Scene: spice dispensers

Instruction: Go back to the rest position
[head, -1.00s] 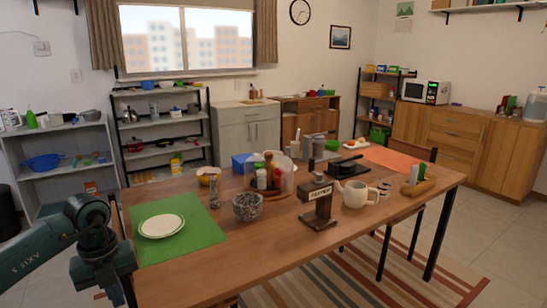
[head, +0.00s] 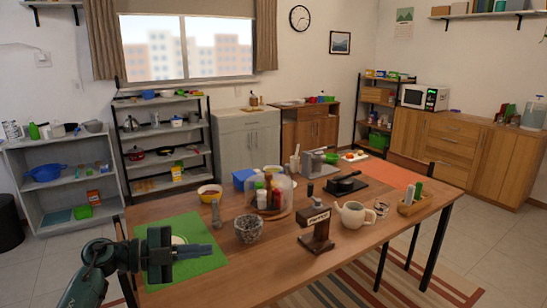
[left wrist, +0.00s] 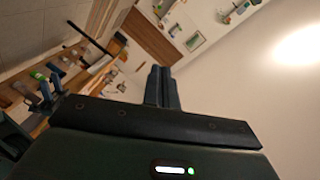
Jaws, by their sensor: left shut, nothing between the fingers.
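My left gripper (head: 210,251) reaches in from the lower left in the head view. Its fingers are together, empty, and point right above the green placemat (head: 205,226). It hides most of a white plate (head: 178,240) on that mat. In the left wrist view the two fingers (left wrist: 162,84) also lie side by side with nothing between them. Spice jars (head: 263,199) stand in a clear-sided round holder on the wooden table (head: 285,250).
A stone-patterned bowl (head: 249,228), a grinder (head: 216,213) and a yellow bowl (head: 210,192) stand right of the mat. Farther right are a dark wooden stand (head: 316,232), a cream teapot (head: 355,214) and a wooden caddy (head: 415,204). The front right of the table is fairly clear.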

